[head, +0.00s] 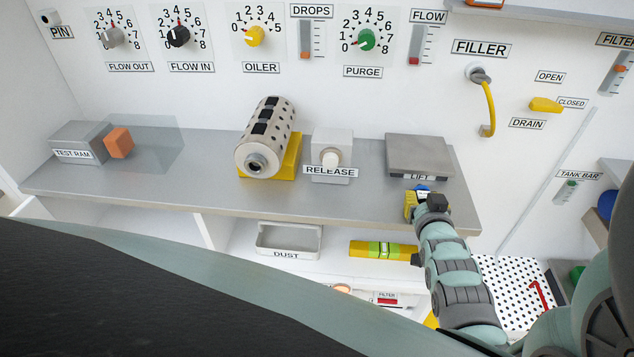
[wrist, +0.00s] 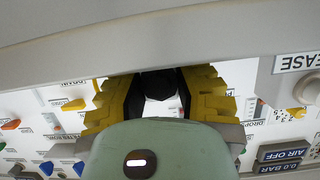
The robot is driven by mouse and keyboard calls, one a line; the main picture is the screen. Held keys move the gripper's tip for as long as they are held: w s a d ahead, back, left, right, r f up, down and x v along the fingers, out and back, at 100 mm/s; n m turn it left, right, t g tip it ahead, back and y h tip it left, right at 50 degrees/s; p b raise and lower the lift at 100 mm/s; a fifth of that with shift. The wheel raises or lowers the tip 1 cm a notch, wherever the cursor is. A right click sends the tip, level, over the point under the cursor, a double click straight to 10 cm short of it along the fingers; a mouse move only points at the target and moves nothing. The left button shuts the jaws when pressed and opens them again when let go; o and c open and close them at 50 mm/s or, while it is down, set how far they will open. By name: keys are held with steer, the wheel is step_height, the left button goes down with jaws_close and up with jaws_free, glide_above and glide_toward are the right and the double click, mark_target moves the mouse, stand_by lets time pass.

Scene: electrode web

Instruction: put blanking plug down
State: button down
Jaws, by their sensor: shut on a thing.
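My gripper (head: 424,199) is at the front edge of the grey counter (head: 350,199), just below the lift plate (head: 420,152). In the wrist view its yellow fingers (wrist: 158,98) stand on both sides of a dark piece, which I take to be the blanking plug (wrist: 158,82). The gripper is shut on it. In the head view a small blue patch (head: 422,187) shows at the fingertips; I cannot tell whether it is part of the plug. Most of the plug is hidden, and I cannot tell whether it touches the counter.
On the counter stand a perforated cylinder (head: 267,137) on a yellow cradle, the release block (head: 332,145) and the test ram (head: 80,141). A dust tray (head: 288,240) and a yellow level (head: 382,250) lie below. The counter's front strip is mostly clear.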

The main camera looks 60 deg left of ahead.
steer(key=shift+s, duration=0.1)
steer(key=shift+f, duration=0.2)
steer(key=c, duration=0.8)
jaws_free()
steer(key=shift+r, duration=0.1)
steer(key=shift+r, duration=0.1)
steer(key=shift+s+d+r, duration=0.1)
steer(key=shift+s+d, duration=0.05)
steer(key=shift+d, duration=0.15)
steer(key=v, duration=1.1)
steer(key=shift+d, duration=0.15)
